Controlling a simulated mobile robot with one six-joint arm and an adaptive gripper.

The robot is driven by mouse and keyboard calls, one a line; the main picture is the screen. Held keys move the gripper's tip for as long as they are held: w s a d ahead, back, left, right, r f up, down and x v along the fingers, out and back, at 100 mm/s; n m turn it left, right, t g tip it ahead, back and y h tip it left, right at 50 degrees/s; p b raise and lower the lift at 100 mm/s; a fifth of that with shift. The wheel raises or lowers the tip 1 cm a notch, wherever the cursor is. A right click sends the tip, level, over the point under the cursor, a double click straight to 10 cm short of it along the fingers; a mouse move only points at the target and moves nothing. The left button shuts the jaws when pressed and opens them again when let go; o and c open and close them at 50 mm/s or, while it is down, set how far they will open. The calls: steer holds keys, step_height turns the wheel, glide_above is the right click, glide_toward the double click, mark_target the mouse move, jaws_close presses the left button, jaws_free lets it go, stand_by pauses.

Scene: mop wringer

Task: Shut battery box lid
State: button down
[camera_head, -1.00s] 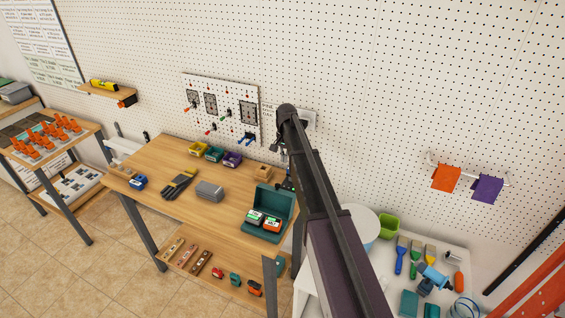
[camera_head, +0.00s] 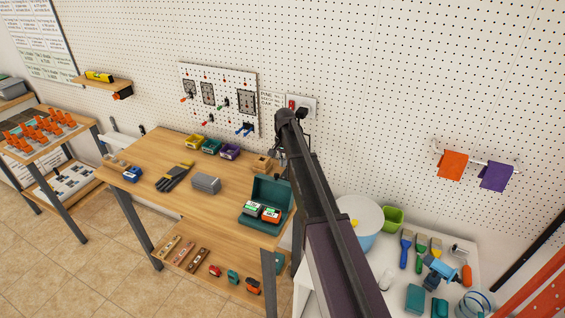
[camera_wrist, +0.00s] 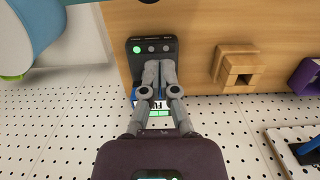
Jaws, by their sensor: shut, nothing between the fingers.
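The teal battery box (camera_head: 250,219) stands at the front right of the wooden bench in the head view. Its lid (camera_head: 273,190) is open, standing up at the back. Two batteries with green and orange labels (camera_head: 271,214) sit in the box. In the wrist view, my gripper (camera_wrist: 159,66) is shut and empty, its fingertips over a black panel (camera_wrist: 151,46) with a green light. I cannot tell whether they touch it. In the head view my arm hides most of the gripper.
A grey case (camera_head: 206,184), a glove (camera_head: 174,177) and small coloured bins (camera_head: 211,146) lie on the bench. A wooden block (camera_wrist: 236,66) is beside the panel. A white table (camera_head: 390,247) with a bucket and brushes stands at right. The pegboard wall is close behind.

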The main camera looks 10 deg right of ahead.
steer(key=shift+s+a+f, duration=0.15)
steer(key=shift+s+a, duration=0.45)
steer(key=shift+s, duration=0.2)
steer(key=shift+s+a+f, duration=0.1)
steer(key=shift+s+a, duration=0.45)
steer(key=shift+s, duration=0.2)
steer(key=shift+a, duration=0.15)
